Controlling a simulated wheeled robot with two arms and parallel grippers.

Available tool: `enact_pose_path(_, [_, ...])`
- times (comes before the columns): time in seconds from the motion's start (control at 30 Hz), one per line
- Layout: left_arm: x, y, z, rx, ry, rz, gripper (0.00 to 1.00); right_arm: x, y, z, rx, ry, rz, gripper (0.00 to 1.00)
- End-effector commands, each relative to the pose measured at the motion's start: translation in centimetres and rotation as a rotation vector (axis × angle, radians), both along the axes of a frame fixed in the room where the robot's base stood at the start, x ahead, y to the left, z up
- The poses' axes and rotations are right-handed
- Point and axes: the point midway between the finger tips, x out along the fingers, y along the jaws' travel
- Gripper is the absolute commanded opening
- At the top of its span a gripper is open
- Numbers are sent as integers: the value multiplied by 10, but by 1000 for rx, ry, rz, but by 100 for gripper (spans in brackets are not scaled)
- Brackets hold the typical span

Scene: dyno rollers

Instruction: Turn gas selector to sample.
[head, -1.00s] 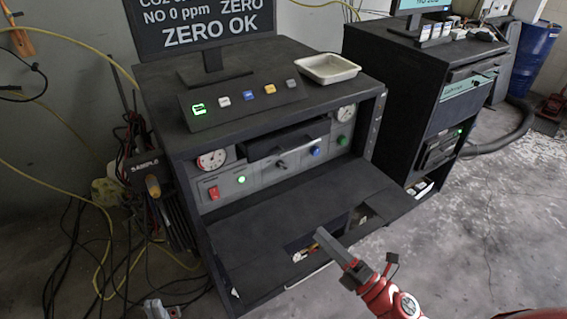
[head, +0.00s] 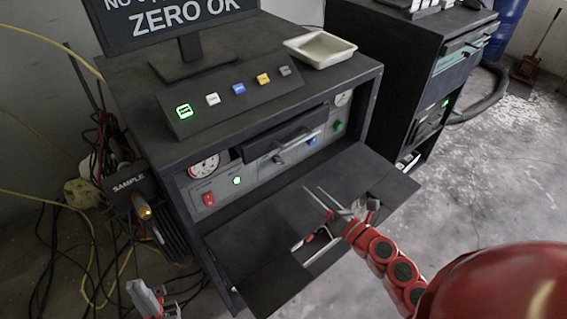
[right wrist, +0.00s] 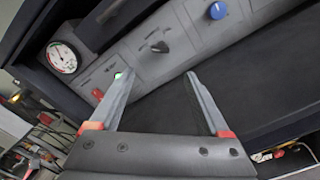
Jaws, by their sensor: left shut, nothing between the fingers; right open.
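A small black pointer knob (head: 278,159), which looks like the gas selector, sits on the cabinet's grey front panel (head: 222,187). It also shows in the right wrist view (right wrist: 160,47); its label is too small to read. My right gripper (head: 319,200) is open and empty, in front of the panel and over the lowered flap. In the right wrist view its fingers (right wrist: 157,85) point at the panel, with the knob beyond and apart from them. My left gripper (head: 143,290) is shut and empty at the lower left, beside the cabinet.
A black box marked SAMPLE (head: 130,183) with an orange-tipped handle hangs left of the cabinet. The panel carries a gauge (head: 203,166), red switch (head: 208,199) and blue knob (head: 312,141). The lowered flap (head: 270,215) juts out below. A white tray (head: 320,48) stands on top.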

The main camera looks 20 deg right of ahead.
Motion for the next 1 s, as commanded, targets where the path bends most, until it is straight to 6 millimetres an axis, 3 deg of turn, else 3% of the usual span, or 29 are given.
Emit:
enact_pose_path(0.6, [0, 0, 30, 0, 0, 0, 0, 107, 39, 3, 5, -1, -2, 80])
enact_pose_path(0.8, [0, 0, 33, 0, 0, 0, 0, 124, 46, 1, 3, 0, 0, 80])
enact_pose_path(1.0, [0, 0, 33, 0, 0, 0, 0, 127, 47, 0, 3, 1, 0, 80])
